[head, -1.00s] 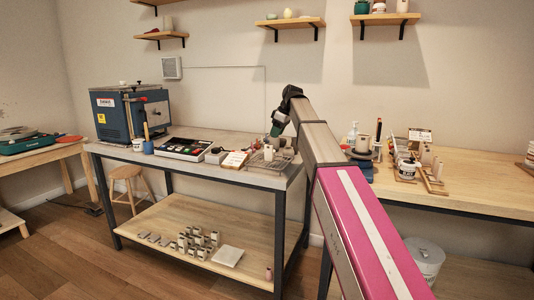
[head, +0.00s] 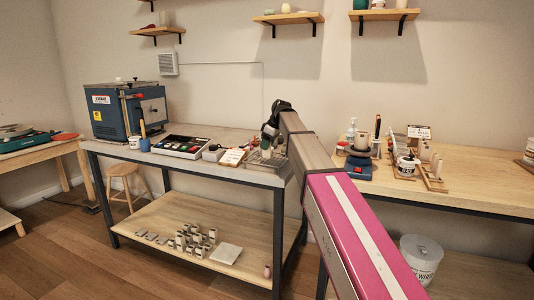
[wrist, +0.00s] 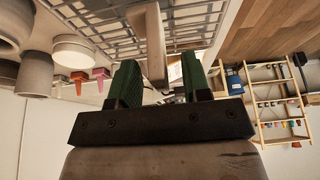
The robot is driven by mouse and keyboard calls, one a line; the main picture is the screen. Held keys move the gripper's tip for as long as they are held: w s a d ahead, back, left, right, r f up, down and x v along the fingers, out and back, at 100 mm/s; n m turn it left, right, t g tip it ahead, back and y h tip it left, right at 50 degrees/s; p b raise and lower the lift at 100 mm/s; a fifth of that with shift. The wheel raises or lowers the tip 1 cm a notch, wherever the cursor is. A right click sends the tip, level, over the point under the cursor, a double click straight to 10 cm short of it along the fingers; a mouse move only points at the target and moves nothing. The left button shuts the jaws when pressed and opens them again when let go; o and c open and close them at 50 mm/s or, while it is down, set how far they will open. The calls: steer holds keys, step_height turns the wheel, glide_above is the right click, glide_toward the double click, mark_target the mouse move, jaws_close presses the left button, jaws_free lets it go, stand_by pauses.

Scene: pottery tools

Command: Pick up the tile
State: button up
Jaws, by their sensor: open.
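My gripper (head: 266,142) is low over the wire rack at the right end of the left workbench. In the wrist view my gripper (wrist: 158,75) shows two green fingers spread apart. A pale, narrow slab, apparently the tile seen edge-on (wrist: 152,45), lies between and just beyond the fingertips, against the wire rack (wrist: 105,22). Clear gaps show on both sides of it, and I cannot tell any contact. In the head view my arm and gripper hide this slab.
Pale cylindrical pots (wrist: 35,72) and a round white-topped piece (wrist: 72,50) stand close to the left finger in the wrist view. A card (head: 232,157) and a tool tray (head: 181,146) lie left of the rack. A blue scale (head: 359,167) stands on the right bench.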

steer(key=shift+x, duration=1.15)
jaws_close()
steer(key=shift+r, duration=0.1)
